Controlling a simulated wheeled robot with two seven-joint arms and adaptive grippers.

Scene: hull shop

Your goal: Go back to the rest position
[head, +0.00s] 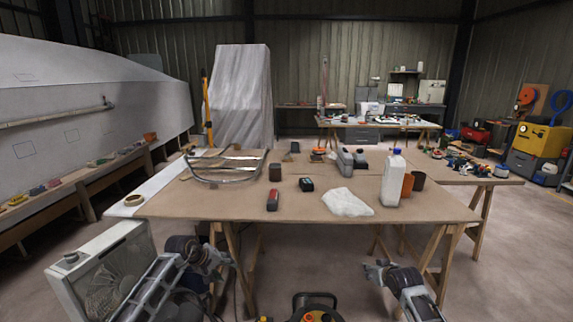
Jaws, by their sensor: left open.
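My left gripper (217,257) is low in front of the worktable (240,205), near its front left leg. It is open, and I see nothing between its fingers. My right gripper (376,270) is low in front of the table's right part, apart from the table. Its fingers are too small in the head view to tell if they are open or shut. I see nothing held in it.
A grey box with a fan grille (108,272) stands close beside my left arm. On the table are a white bottle (393,178), a crumpled white cloth (346,202), a red-and-black item (272,200) and a curved frame (222,166). Floor between my grippers looks partly free.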

